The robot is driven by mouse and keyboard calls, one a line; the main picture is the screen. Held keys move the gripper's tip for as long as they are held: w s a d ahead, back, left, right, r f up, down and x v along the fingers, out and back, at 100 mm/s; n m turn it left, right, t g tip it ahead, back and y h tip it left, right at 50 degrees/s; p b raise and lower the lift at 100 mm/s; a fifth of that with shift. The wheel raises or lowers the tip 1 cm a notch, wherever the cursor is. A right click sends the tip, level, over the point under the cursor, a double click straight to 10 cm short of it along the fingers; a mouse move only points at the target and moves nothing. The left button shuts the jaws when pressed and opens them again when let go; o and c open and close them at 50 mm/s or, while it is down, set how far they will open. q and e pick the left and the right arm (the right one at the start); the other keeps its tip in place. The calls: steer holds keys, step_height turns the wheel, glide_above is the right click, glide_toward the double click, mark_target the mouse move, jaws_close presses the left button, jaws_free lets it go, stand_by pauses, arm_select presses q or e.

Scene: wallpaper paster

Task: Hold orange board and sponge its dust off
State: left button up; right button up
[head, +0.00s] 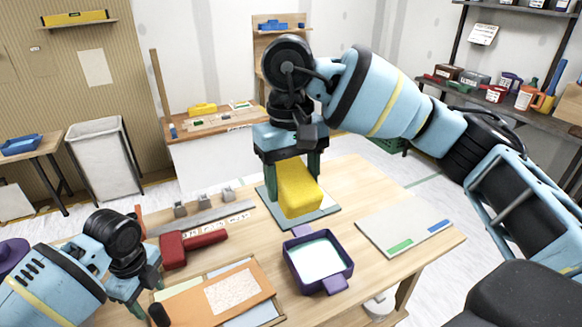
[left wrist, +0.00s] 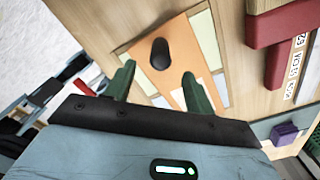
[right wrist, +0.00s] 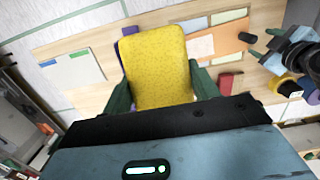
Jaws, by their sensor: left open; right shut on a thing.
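The orange board (head: 190,300) lies on the table at the front, with a pale speckled dust patch (head: 232,290) on it and a black knob (head: 158,314) at its left end. My left gripper (head: 146,300) is open just beside the knob; in the left wrist view the knob (left wrist: 159,54) shows beyond the parted, empty fingers (left wrist: 158,88). My right gripper (head: 291,172) is shut on a yellow sponge (head: 300,190), which also fills the middle of the right wrist view (right wrist: 156,62). The sponge is over a grey-blue pad (head: 325,214); I cannot tell whether they touch.
A purple tray (head: 345,270) with white contents stands right of the board. A red-handled tool (head: 200,238) and a metal strip with clips (head: 210,217) lie behind the board. A grey panel (head: 405,222) with green and blue marks lies at the right.

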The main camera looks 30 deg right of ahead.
mark_target(155, 307)
arm_select(q)
step_height(155, 307, down, 8)
steer(key=b, duration=0.3)
arm_select(e)
step_height(155, 307, down, 9)
steer(key=w+g, duration=0.1)
steer(key=shift+f, duration=0.15)
arm_select(q)
steer(key=shift+r, duration=0.1)
jaws_close()
jaws_free()
